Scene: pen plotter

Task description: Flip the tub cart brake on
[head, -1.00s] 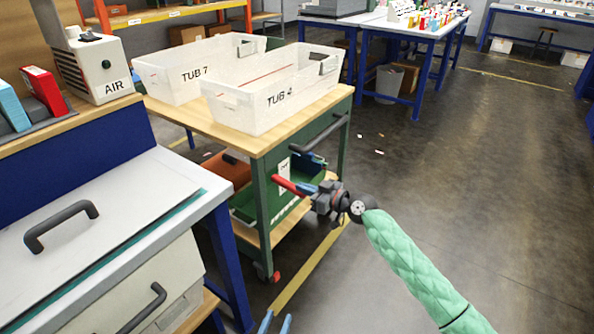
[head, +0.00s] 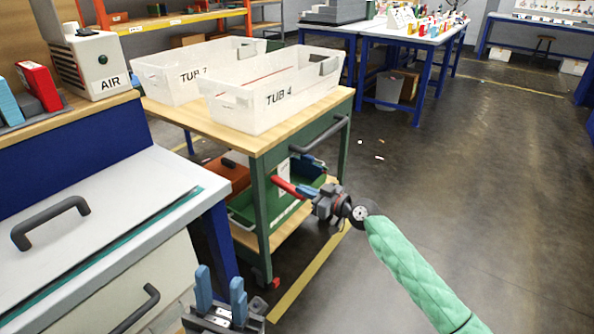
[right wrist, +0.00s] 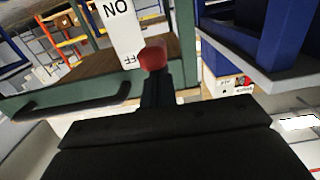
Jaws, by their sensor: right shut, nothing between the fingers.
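The tub cart (head: 262,210) is a green-framed cart with a wood top. Its white ON/OFF label (right wrist: 121,32) appears upside down in the right wrist view. The red brake lever (head: 285,187) sticks out by the cart's front post in the head view; its red end (right wrist: 152,56) lies by the OFF end of the label. My right gripper (head: 301,188) is shut and empty, with its blue fingertips right beside the lever; I cannot tell if they touch. My left gripper (head: 221,277) is open and empty, low in front of the cart.
Two clear tubs, TUB 7 (head: 190,72) and TUB 4 (head: 250,108), stand on the cart top. A grey cart handle (head: 322,138) is above my right gripper. A workbench (head: 110,215) with grey handles is at the left. The floor at the right is open.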

